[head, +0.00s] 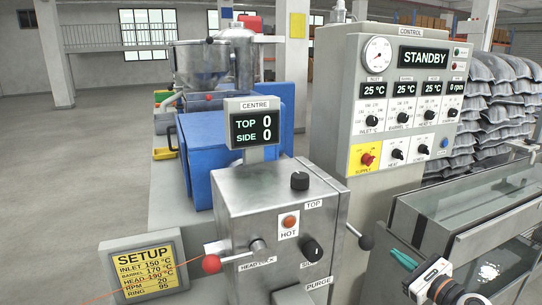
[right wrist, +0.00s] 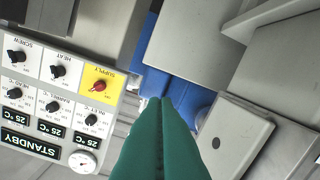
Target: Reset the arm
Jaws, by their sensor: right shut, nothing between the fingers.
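My right gripper (head: 403,259) comes in at the lower right of the head view, with its teal fingertips pointing up and left. It stands over or in front of the grey trough at the right of the machine. In the right wrist view its two teal fingers (right wrist: 161,101) are pressed together with nothing between them. It appears clear of the control panel (head: 352,90) and of the steel machine head (head: 240,215). My left arm and gripper are not in view.
A lever with a red ball (head: 211,263) and a black-knobbed lever (head: 365,242) stick out from the machine head. A setup sign (head: 145,268) stands at lower left. The glass-sided trough (head: 470,215) fills the right. Open floor lies at left.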

